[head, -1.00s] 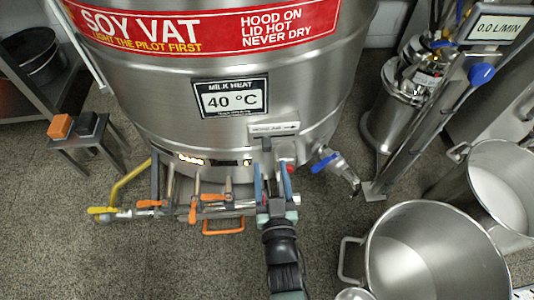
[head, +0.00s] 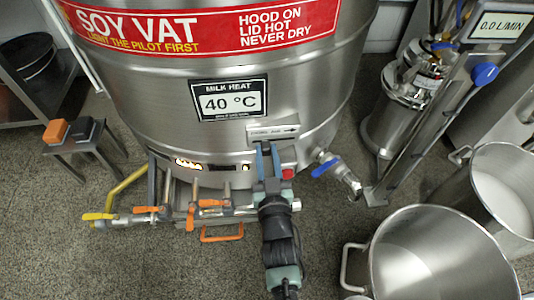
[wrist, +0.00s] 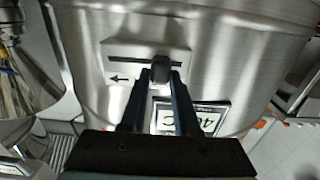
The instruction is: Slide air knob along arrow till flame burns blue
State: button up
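The air knob (wrist: 160,68) is a small grey block in a dark slot on a metal plate (head: 285,138) at the front of the soy vat. An arrow (wrist: 120,79) on the plate points right in the head view and left in the wrist view. The knob sits toward the arrow's tail side of the slot. My gripper (head: 267,150) has its two blue fingers close on both sides of the knob and appears shut on it. The flame (head: 187,162) shows yellow-orange in a low window on the vat, left of my gripper.
A red button (head: 288,173) is just right of my fingers. A blue-handled valve (head: 325,168) sticks out farther right. Pipes with orange-handled valves (head: 210,203) run below to the left. A large steel pot (head: 430,255) stands at the front right.

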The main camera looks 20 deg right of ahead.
grip_shut()
dwell(0.9)
